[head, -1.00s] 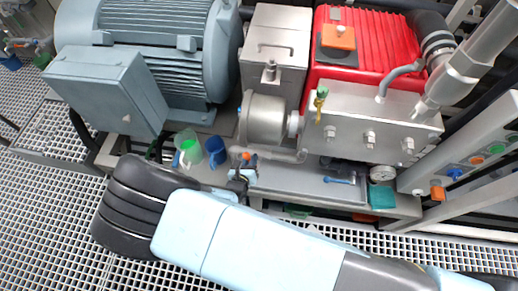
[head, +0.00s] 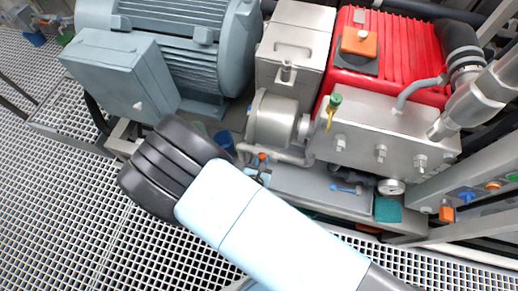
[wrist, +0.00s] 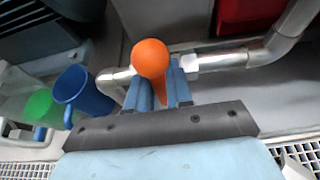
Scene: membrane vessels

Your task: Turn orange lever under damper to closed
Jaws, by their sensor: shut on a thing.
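The orange lever (head: 262,156) is on the pipe below the silver damper cylinder (head: 275,120) in the head view. In the wrist view its round orange knob (wrist: 150,57) stands above my gripper, with the orange stem running down between the two blue fingers. My gripper (wrist: 159,88) is shut on the lever. In the head view my gripper (head: 258,174) is small and partly hidden by my pale blue arm. The lever's lower end and pivot are hidden by the fingers.
A blue mug (wrist: 84,90) and a green cup (wrist: 43,106) stand left of my gripper. A metal pipe (wrist: 235,58) runs right behind the lever. The red pump (head: 400,52) and grey motor (head: 180,50) stand behind. A blue-handled valve (head: 345,189) sits further right.

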